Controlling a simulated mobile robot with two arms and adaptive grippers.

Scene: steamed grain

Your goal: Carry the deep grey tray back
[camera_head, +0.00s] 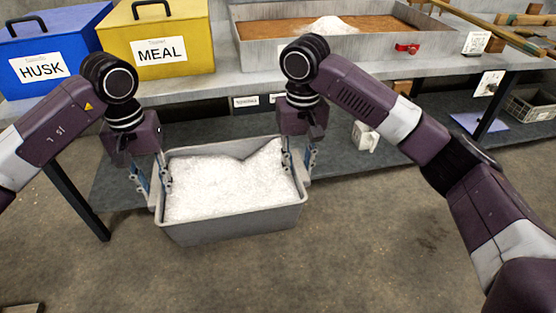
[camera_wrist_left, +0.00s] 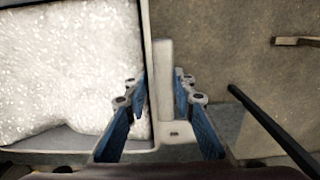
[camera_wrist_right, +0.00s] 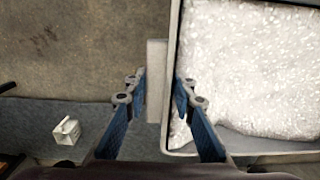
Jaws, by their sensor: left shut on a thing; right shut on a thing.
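The deep grey tray (camera_head: 232,228) is full of white grain (camera_head: 225,185) and hangs above the floor in front of the bench in the head view. My left gripper (camera_head: 153,190) is shut on its left end, and my right gripper (camera_head: 300,172) is shut on its right end. In the left wrist view, the blue fingers (camera_wrist_left: 158,110) stand on both sides of an upright grey end piece of the tray (camera_wrist_left: 165,80). In the right wrist view, the fingers (camera_wrist_right: 158,105) hold a like piece (camera_wrist_right: 156,75). The tray looks about level.
A blue HUSK box (camera_head: 40,68), a yellow MEAL box (camera_head: 158,50) and a long shallow tray of brown material (camera_head: 345,48) stand on the bench (camera_head: 225,85). A lower shelf (camera_head: 115,180) lies behind the tray, with a small white item (camera_head: 365,136). The near floor is clear.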

